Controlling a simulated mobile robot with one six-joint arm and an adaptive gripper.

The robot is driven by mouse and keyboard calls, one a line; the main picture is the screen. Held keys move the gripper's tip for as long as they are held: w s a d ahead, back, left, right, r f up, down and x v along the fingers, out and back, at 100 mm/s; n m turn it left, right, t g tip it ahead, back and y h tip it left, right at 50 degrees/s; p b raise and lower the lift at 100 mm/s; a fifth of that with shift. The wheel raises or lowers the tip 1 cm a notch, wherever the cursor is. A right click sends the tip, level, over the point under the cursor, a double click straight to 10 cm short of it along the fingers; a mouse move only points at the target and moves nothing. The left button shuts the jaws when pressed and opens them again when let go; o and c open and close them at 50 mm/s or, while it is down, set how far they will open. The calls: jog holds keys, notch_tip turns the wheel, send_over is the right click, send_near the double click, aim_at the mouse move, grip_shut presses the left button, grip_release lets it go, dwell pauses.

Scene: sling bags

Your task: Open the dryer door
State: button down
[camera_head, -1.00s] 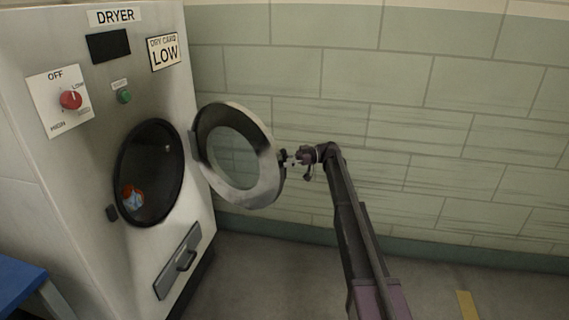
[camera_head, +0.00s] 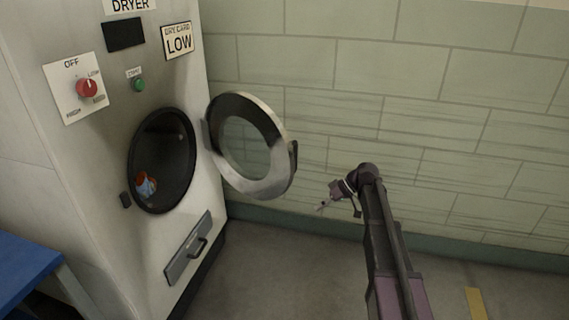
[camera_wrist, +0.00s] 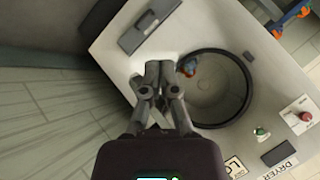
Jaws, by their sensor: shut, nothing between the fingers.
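The dryer (camera_head: 95,150) stands at the left in the head view. Its round door (camera_head: 277,183), a metal ring with a glass middle, is swung wide open to the right. A dark handle (camera_head: 294,155) sits on the door's outer edge. The drum opening (camera_head: 170,165) is uncovered, and a small orange and blue item (camera_head: 146,185) lies inside. My gripper (camera_head: 322,206) is shut and empty, to the right of and below the door handle, apart from it. In the wrist view, my gripper (camera_wrist: 158,70) appears in front of the dryer face and drum opening (camera_wrist: 225,90).
The dryer face has a red dial (camera_head: 87,88), a green button (camera_head: 138,85) and a lower drawer handle (camera_head: 197,246). A blue table (camera_head: 25,268) is at the lower left. A tiled wall (camera_head: 400,120) stands behind. The floor in front is clear.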

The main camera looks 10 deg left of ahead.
jog(key=s+d+f+m+t+h, duration=0.1)
jog(key=s+d+f+m+h, duration=0.2)
jog(key=s, duration=0.4)
jog(key=s+d+f+m+t+h, duration=0.1)
jog(key=s+d+f+m+h, duration=0.1)
jog(key=s+d+m+h, duration=0.35)
jog(key=s+d+f+m+h, duration=0.15)
jog(key=s+d, duration=0.25)
jog(key=s, duration=0.5)
jog(key=w+a+r+n+t+h+p, duration=0.3)
jog(key=w+a+r+n+t+p, duration=0.1)
jog(key=w+a+r+n+p, duration=1.05)
jog(key=w+a+r+n+t+h+p, duration=0.1)
jog(key=w+a+r+n+t+p, duration=0.1)
jog(key=a+r+n+t+p, duration=0.2)
jog(key=a+r+n+p, duration=0.3)
jog(key=a+r+n, duration=0.5)
jog(key=a+n, duration=0.3)
jog(key=shift+a+r, duration=0.15)
jog(key=shift+a, duration=0.45)
